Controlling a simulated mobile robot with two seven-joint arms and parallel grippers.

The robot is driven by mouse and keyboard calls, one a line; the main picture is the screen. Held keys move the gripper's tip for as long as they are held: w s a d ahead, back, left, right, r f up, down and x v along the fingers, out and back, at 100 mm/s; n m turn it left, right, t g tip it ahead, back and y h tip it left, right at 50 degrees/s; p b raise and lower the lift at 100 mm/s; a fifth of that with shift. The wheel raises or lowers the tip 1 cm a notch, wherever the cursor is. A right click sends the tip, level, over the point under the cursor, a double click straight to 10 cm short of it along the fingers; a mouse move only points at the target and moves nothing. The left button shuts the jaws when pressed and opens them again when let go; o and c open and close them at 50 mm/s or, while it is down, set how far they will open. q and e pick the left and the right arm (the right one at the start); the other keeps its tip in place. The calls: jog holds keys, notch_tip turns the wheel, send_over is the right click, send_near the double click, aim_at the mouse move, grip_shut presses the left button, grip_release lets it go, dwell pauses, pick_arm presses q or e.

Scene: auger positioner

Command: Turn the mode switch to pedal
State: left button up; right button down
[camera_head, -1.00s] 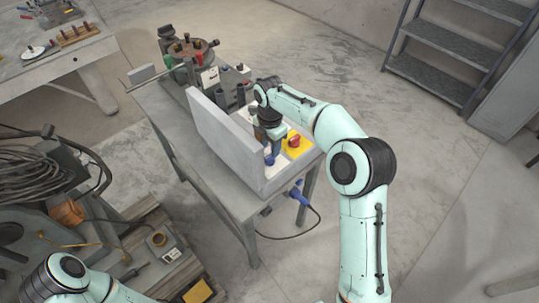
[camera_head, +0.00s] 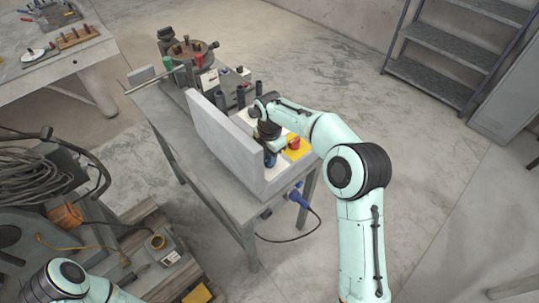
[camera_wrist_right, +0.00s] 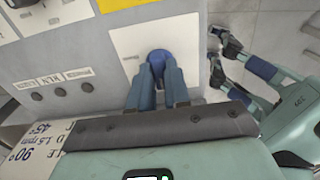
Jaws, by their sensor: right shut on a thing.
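The mode switch appears to be a blue knob (camera_wrist_right: 158,57) on a white plate (camera_wrist_right: 128,42) of the grey control box (camera_head: 228,140). My right gripper (camera_head: 270,160) points down at the box top. In the right wrist view its two blue fingers (camera_wrist_right: 160,72) are closed around the knob, one on each side. The knob's lower part and any marks under the fingers are hidden. My left gripper (camera_wrist_right: 216,55) shows at the right of the right wrist view, fingers apart and empty, beyond the box edge.
A red knob on a yellow plate (camera_head: 298,150) sits beside the right gripper. The box's tall grey wall (camera_head: 222,135) stands to its left. A round fixture (camera_head: 190,50) stands behind.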

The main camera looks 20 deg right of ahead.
pick_arm(q)
jog(key=shift+w+r, duration=0.1)
jog(key=shift+r, duration=0.05)
pick_arm(e)
jog(key=m+p, duration=0.1)
jog(key=m, duration=0.3)
jog(key=shift+r+m+p, duration=0.15)
jog(key=shift+m+p, duration=0.15)
jog(key=shift+p, duration=0.05)
jog(key=m+p, duration=0.1)
jog(key=m, duration=0.8)
pick_arm(q)
jog(key=shift+t, duration=0.3)
jog(key=shift+w+r+p, duration=0.3)
jog(key=shift+w+r, duration=1.65)
jog(key=shift+r, duration=0.1)
pick_arm(e)
jog(key=shift+m, duration=2.1)
jog(key=c, duration=1.1)
grip_release()
